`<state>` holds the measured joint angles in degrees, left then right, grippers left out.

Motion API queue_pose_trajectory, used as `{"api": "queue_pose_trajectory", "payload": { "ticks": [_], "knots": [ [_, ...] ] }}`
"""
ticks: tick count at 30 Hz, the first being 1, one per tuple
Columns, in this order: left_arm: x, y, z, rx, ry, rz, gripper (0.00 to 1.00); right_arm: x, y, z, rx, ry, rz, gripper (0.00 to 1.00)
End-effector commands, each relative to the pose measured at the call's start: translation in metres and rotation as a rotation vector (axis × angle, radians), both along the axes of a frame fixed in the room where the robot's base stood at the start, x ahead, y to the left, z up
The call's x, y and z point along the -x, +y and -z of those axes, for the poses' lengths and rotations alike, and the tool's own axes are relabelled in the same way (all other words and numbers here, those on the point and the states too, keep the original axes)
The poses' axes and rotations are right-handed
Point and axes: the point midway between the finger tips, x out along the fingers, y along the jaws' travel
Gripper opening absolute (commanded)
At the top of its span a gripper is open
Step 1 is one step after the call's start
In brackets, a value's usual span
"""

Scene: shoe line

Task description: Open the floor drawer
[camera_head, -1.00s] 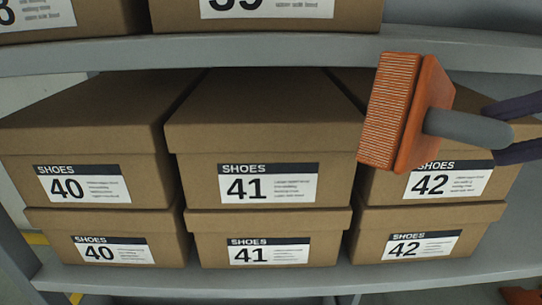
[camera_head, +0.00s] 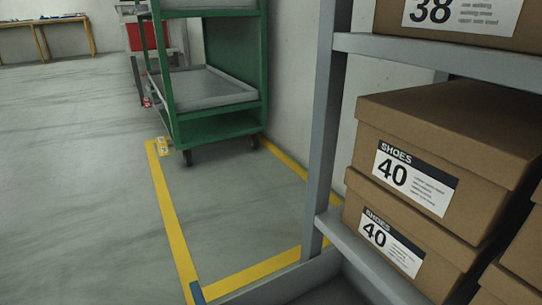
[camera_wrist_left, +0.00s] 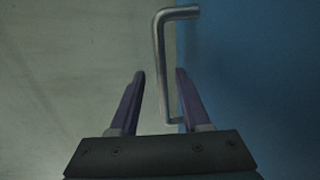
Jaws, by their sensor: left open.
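In the left wrist view a bent grey metal handle (camera_wrist_left: 162,65) stands out from a flat blue face (camera_wrist_left: 255,75) on the right. The blue face looks like the drawer front, but only part of it shows. My left gripper (camera_wrist_left: 160,73) is open, with one purple finger on each side of the handle's bar. I cannot tell whether either finger touches it. In the head view neither the handle nor my grippers show.
A grey shelf rack (camera_head: 328,130) with brown shoe boxes (camera_head: 430,160) stands at the right in the head view. A green wheeled cart (camera_head: 215,125) stands at the back by the wall. Yellow tape (camera_head: 175,235) marks open grey floor.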

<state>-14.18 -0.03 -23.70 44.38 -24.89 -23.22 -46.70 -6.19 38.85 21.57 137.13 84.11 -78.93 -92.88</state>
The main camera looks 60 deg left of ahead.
Motion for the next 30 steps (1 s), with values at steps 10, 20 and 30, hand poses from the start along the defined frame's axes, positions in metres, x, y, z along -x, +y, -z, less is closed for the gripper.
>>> {"api": "queue_pose_trajectory", "payload": {
  "ticks": [10, 20, 30],
  "knots": [
    [0.008, 0.0, -0.05, 0.001, 0.0, 0.001, 0.47, 0.0, 0.0, -0.048, -0.001, -0.001, 0.0, 0.0],
    [0.02, 0.001, -0.107, -0.001, 0.001, 0.0, 0.47, 0.0, 0.0, -0.101, -0.001, -0.001, 0.0, 0.0],
    [0.023, 0.001, -0.118, 0.0, 0.001, 0.0, 0.47, 0.0, 0.0, -0.11, -0.001, -0.001, 0.0, 0.0]
  ]
}}
